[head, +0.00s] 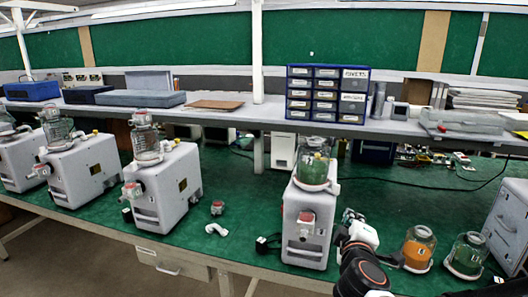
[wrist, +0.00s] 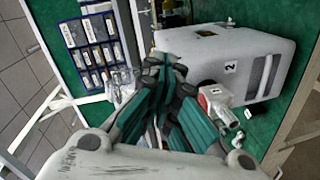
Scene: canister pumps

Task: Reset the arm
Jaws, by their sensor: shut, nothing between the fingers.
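My gripper (head: 346,222) shows at the lower middle right of the head view, just right of the middle pump (head: 306,230). In the wrist view my gripper (wrist: 172,95) has its teal-padded fingers together with nothing held. The middle pump is a white box with a red-and-white fitting on its front and a jar of green contents (head: 313,165) on top. A white pump (wrist: 235,55) labelled 2 lies beyond my fingers in the wrist view, with its red fitting (wrist: 216,98) beside them. I cannot tell whether the fingers touch it.
Several white pumps with clear jars, such as this pump (head: 165,190), stand at the left. An orange-filled jar (head: 418,249) and a green-filled jar (head: 467,256) stand right of my arm. A blue drawer cabinet (head: 327,94) sits on the shelf. Green bench (head: 245,215) is mostly clear between pumps.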

